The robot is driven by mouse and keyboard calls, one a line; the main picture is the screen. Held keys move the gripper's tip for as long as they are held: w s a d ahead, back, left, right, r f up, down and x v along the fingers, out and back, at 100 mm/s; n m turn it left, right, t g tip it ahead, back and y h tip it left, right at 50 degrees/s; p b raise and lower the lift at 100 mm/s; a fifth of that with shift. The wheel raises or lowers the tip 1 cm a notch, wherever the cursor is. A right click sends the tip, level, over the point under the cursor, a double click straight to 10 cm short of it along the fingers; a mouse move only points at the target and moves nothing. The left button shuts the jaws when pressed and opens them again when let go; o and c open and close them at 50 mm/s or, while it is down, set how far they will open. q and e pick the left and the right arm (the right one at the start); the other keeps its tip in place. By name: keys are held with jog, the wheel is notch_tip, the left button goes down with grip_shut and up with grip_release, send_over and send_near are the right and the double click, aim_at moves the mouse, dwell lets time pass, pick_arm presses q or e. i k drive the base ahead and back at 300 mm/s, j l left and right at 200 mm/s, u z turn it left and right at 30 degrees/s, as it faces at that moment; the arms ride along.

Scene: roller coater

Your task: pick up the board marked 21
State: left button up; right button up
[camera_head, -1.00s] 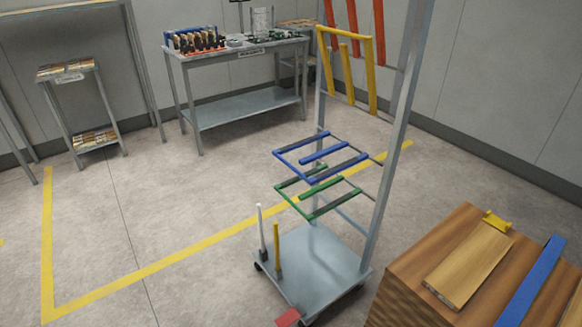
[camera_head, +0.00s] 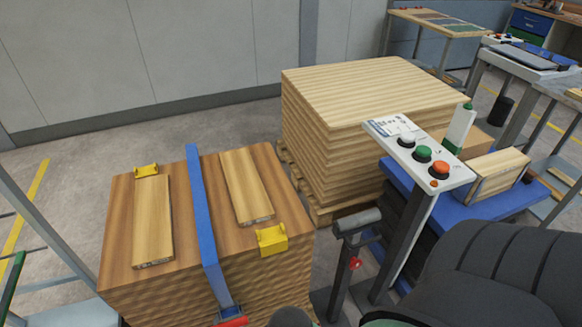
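Two light wooden boards lie on a brown wooden stack in the head view. One board (camera_head: 153,225) is left of a blue strap and the other board (camera_head: 245,185) is right of it. Each has small dark marks on its near end, too small to read, so I cannot tell which is marked 21. Another pale wooden piece (camera_head: 500,176) sits on a blue surface at the right; no number is readable on it. Neither of my grippers is in view.
The blue strap (camera_head: 202,220) runs over the brown stack (camera_head: 120,210), with yellow corner pieces (camera_head: 272,239) at its edges. A taller pale board stack (camera_head: 370,90) stands behind. A control panel (camera_head: 418,153) with several buttons stands on a post at the right.

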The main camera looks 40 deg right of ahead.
aim_at(252, 205)
jog(key=z, duration=0.8)
jog(key=j+z, duration=0.1)
jog(key=k+j, duration=0.05)
